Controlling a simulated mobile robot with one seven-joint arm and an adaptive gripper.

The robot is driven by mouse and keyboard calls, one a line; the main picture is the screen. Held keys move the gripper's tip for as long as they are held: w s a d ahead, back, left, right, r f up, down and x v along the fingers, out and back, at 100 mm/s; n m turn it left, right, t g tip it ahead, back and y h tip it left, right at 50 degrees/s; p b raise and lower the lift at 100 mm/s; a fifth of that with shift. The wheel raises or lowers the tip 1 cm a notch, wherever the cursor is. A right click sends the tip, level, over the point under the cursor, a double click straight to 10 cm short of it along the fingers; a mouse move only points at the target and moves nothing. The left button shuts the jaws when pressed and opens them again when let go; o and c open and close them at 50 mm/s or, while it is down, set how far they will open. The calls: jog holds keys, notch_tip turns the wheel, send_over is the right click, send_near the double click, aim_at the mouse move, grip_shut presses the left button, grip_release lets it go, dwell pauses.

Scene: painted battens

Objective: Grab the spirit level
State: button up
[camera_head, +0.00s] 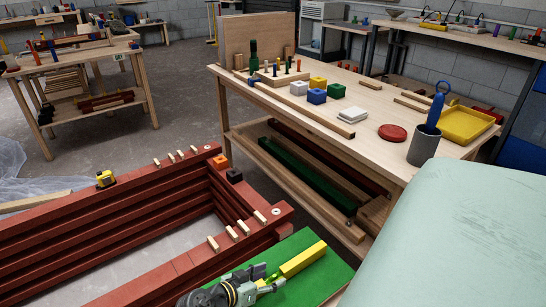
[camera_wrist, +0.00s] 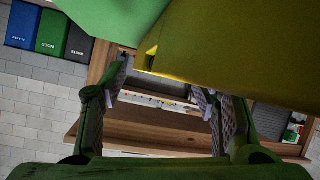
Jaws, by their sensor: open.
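The yellow spirit level (camera_head: 303,258) lies on a green surface (camera_head: 318,277) at the bottom of the head view. It slants up to the right. In the wrist view a large yellow body, which looks like the level (camera_wrist: 240,45), fills the upper right. My gripper (camera_head: 270,284) is at the level's near, lower-left end, low over the green surface. In the wrist view my gripper (camera_wrist: 160,88) has its two fingers spread, with nothing clasped between them. The level's end is close to the fingertips; I cannot tell whether they touch it.
Stacked red battens (camera_head: 110,225) form a frame left of the green surface, with small wooden pegs and a yellow tape measure (camera_head: 105,178) on top. A workbench (camera_head: 365,105) behind holds coloured blocks, a grey cup (camera_head: 423,145) and a yellow tray (camera_head: 466,124). A pale green surface (camera_head: 450,240) fills the right.

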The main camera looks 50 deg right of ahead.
jog(key=shift+x, duration=1)
jog(key=shift+a, duration=0.1)
grip_shut()
